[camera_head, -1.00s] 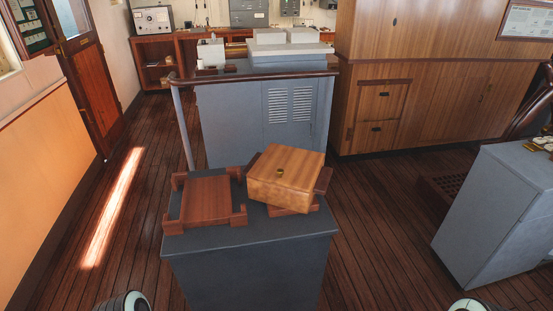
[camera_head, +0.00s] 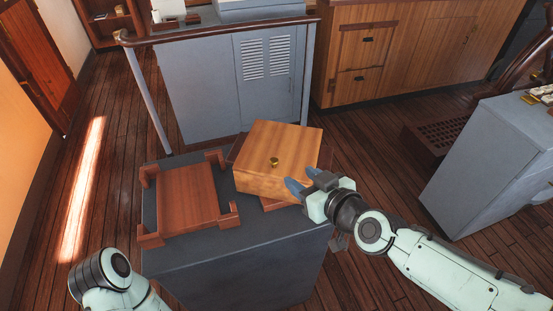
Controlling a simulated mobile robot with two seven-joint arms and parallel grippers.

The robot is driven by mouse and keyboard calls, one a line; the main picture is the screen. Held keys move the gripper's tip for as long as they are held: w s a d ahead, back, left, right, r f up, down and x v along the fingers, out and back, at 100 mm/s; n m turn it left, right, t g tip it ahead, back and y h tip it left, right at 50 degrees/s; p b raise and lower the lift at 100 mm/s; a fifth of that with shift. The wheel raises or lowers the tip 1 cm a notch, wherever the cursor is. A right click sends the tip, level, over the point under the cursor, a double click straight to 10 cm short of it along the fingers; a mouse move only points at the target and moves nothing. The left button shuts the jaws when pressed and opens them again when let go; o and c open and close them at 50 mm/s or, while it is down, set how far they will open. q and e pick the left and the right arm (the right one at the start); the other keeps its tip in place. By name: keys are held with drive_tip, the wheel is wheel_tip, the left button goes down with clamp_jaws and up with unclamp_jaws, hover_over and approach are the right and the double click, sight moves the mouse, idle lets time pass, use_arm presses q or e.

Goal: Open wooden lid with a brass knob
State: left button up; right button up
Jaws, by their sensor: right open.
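The wooden box with its lid (camera_head: 285,145) sits on the right part of the dark grey pedestal top, turned at an angle. The knob is clear of the fingers. My left arm (camera_head: 112,270) shows at the lower left; its gripper is out of view.
A red-brown wooden tray with raised corner pieces (camera_head: 188,196) lies left of the box on the pedestal (camera_head: 235,262). Behind stands a grey cabinet with a handrail (camera_head: 225,35). A grey console (camera_head: 490,150) stands at the right.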

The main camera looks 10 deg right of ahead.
sight(274, 159)
drive_tip(key=b+x, duration=0.2)
drive_tip(key=x, duration=0.8)
drive_tip(key=shift+f, duration=0.15)
drive_tip(key=shift+w+a+f, duration=0.2)
drive_tip(key=shift+w+a, duration=0.05)
drive_tip(key=shift+w, duration=0.3)
use_arm(q)
drive_tip(key=shift+s+f, duration=0.3)
drive_tip(key=shift+f, duration=0.35)
drive_tip(key=shift+s+f, duration=0.25)
drive_tip(key=shift+f, duration=0.35)
use_arm(e)
clamp_jaws()
use_arm(q)
drive_tip(key=shift+r, duration=0.1)
use_arm(e)
drive_tip(key=shift+r, duration=0.1)
